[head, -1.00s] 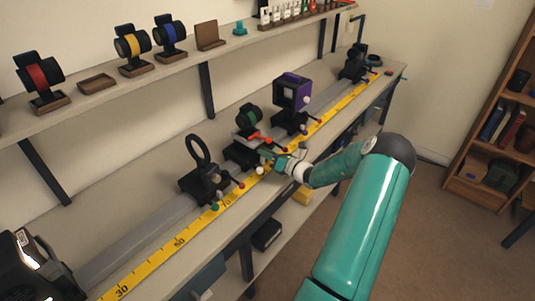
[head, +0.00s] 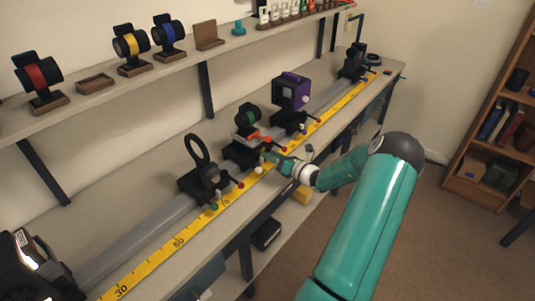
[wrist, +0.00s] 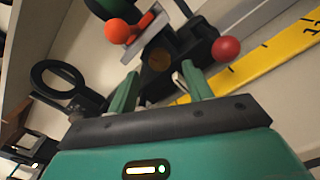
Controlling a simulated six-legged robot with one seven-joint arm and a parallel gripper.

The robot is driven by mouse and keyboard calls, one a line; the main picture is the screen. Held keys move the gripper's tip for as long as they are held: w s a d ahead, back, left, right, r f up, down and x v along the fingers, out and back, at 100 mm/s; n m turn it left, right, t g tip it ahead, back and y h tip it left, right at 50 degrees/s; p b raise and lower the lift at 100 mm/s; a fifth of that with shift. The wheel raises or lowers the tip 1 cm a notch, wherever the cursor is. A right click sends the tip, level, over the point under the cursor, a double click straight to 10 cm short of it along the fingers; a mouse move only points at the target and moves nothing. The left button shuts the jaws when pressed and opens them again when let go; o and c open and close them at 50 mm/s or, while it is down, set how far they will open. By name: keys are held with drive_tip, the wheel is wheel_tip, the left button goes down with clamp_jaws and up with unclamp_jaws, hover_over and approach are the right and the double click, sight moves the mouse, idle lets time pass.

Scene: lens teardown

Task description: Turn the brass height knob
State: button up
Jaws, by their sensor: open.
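The brass height knob (wrist: 158,60) is a small dull brown-gold disc on a dark carriage, in the upper middle of the wrist view. My gripper (wrist: 160,76) is open, with one teal finger on each side below the knob. The knob lies ahead of the gap between the fingertips, and I see no contact. In the head view my gripper (head: 266,156) is beside the carriage with the green-ringed lens (head: 248,117), on the yellow-scale side. The knob is too small or hidden to make out there.
An orange ball lever (wrist: 118,31) and a red ball (wrist: 226,49) stick out close to the fingers. A black ring holder (head: 198,165) and a purple-framed unit (head: 291,92) stand on the same rail. The yellow scale (head: 165,249) runs along the front.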

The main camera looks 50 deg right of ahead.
drive_tip(key=s, duration=1)
drive_tip(key=shift+s+d, duration=0.35)
drive_tip(key=shift+d, duration=0.05)
drive_tip(key=w+a+r+n+g+y, duration=0.2)
drive_tip(key=a+r+n+g, duration=0.2)
drive_tip(key=a+n, duration=0.45)
drive_tip(key=w+a+r+n+g+y, duration=0.15)
drive_tip(key=a+r+n+g, duration=0.3)
drive_tip(key=a, duration=0.75)
drive_tip(key=w+a+r+n+g+y, duration=0.2)
drive_tip(key=a+r+n+g+y, duration=0.15)
drive_tip(key=a+n, duration=0.55)
drive_tip(key=s+a+r+n+h, duration=0.8)
drive_tip(key=s+a+r+n, duration=0.4)
drive_tip(key=n, duration=0.7)
drive_tip(key=s+a, duration=0.3)
drive_tip(key=a, duration=0.1)
drive_tip(key=shift+s+r+h, duration=0.3)
drive_tip(key=shift+s, duration=0.05)
